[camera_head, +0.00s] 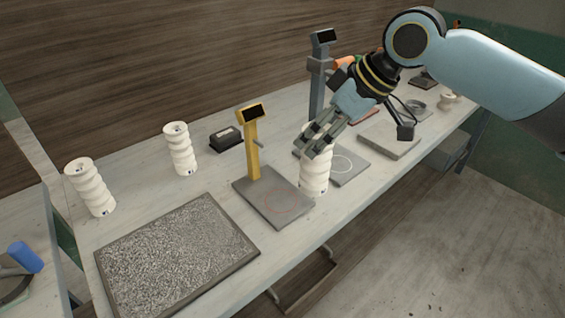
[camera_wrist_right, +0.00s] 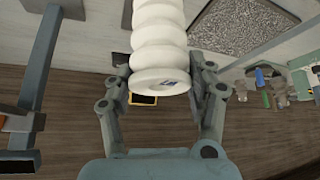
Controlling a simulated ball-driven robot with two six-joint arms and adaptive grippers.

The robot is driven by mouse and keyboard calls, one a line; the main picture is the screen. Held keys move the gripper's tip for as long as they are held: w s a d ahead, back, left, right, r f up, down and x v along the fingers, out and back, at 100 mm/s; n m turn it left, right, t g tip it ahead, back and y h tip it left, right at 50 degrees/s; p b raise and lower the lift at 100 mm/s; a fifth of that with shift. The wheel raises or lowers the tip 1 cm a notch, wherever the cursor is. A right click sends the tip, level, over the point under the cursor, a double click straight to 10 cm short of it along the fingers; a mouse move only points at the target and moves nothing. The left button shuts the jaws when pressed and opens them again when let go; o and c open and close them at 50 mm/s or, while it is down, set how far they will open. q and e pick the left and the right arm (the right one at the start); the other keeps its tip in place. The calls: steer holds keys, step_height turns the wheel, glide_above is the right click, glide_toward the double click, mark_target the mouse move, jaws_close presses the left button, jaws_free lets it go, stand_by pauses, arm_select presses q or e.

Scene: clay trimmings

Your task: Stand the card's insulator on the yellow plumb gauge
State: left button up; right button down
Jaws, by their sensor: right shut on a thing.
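A white ribbed insulator (camera_head: 314,178) is upright, or nearly so, in my right gripper (camera_head: 318,143), which is shut on its upper part. Its lower end appears by the right corner of the yellow plumb gauge's base; I cannot tell whether it touches anything. The yellow plumb gauge (camera_head: 253,150) has a dark display and a grey plate with a red circle (camera_head: 280,202), which is empty. In the right wrist view the insulator (camera_wrist_right: 160,45) sits between the fingers, a small blue mark on its near end. Two similar insulators stand at left (camera_head: 90,187) and behind (camera_head: 180,150). My left gripper is out of view.
A blue-grey gauge (camera_head: 317,90) with a white-circled plate (camera_head: 350,163) stands just behind the held insulator. A speckled tray (camera_head: 175,255) lies front left. A small black box with a pale label (camera_head: 226,137) is near the wall. Grey slabs (camera_head: 388,143) lie to the right.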

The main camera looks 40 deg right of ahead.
steer(key=w+r+p+x, duration=0.1)
steer(key=w+x, duration=0.1)
steer(key=x, duration=0.9)
steer(key=shift+a+f, duration=0.15)
steer(key=shift+f, duration=0.05)
steer(key=shift+c, duration=2.2)
jaws_free()
steer(key=v, duration=1.2)
steer(key=shift+r, duration=0.1)
